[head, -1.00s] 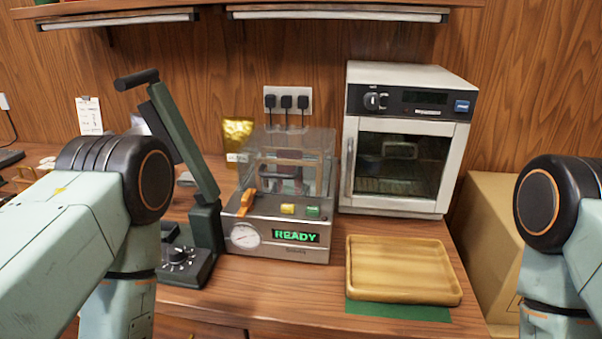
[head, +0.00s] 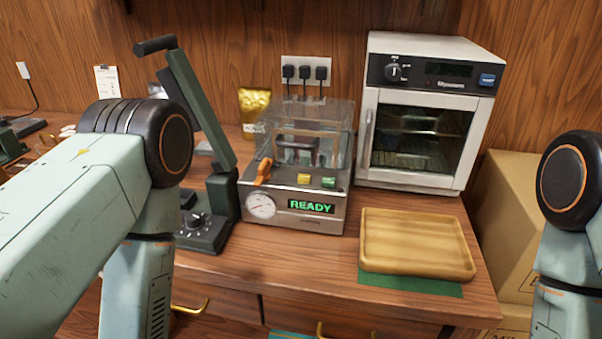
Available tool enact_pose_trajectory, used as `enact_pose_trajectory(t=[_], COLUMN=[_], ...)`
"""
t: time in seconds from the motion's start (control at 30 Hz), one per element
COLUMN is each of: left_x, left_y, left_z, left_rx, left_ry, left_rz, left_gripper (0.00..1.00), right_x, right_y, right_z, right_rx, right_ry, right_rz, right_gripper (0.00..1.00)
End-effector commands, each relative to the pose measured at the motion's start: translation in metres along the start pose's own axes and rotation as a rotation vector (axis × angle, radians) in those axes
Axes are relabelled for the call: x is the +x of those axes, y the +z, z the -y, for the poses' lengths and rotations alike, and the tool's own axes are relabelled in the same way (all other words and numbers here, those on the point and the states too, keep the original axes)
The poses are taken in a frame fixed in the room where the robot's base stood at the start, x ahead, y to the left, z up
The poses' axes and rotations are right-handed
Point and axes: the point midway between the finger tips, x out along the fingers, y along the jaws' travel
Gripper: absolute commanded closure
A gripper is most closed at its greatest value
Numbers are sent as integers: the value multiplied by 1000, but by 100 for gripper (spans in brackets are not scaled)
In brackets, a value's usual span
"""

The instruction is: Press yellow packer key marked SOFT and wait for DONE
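The packer (head: 293,218) is a metal box with a clear lid, a round gauge and an orange lever, standing mid-counter. Its display (head: 311,206) reads READY in green. The yellow key (head: 304,179) sits on its top front panel, left of a green key (head: 329,182); the lettering on both is too small to read. Neither gripper is in view. My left arm comes in at the left and my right arm at the right edge, both bending down out of the picture, apart from the packer.
A dark lever press (head: 207,220) stands close left of the packer. A white oven (head: 415,115) is behind right. A wooden tray (head: 415,243) lies on a green mat at the front right. A gold pouch (head: 254,103) stands behind the packer. Cardboard boxes (head: 508,220) are at the right.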

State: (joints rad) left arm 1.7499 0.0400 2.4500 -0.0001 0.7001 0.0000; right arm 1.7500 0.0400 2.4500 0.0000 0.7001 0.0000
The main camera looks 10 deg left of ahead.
Motion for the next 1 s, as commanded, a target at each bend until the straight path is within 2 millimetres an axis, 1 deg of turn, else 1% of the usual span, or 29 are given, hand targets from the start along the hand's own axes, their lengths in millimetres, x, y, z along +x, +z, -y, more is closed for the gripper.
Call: enact_pose_trajectory(t=[0.23,0.27,0.63,1.0], left_x=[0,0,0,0], left_y=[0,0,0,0], left_z=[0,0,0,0], left_rx=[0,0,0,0], left_ry=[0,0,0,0], left_rz=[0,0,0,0], left_gripper=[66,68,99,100], right_x=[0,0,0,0], right_y=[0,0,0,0], right_z=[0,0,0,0], right_rx=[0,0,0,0], right_ry=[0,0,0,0], right_rz=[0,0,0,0], right_gripper=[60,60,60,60])
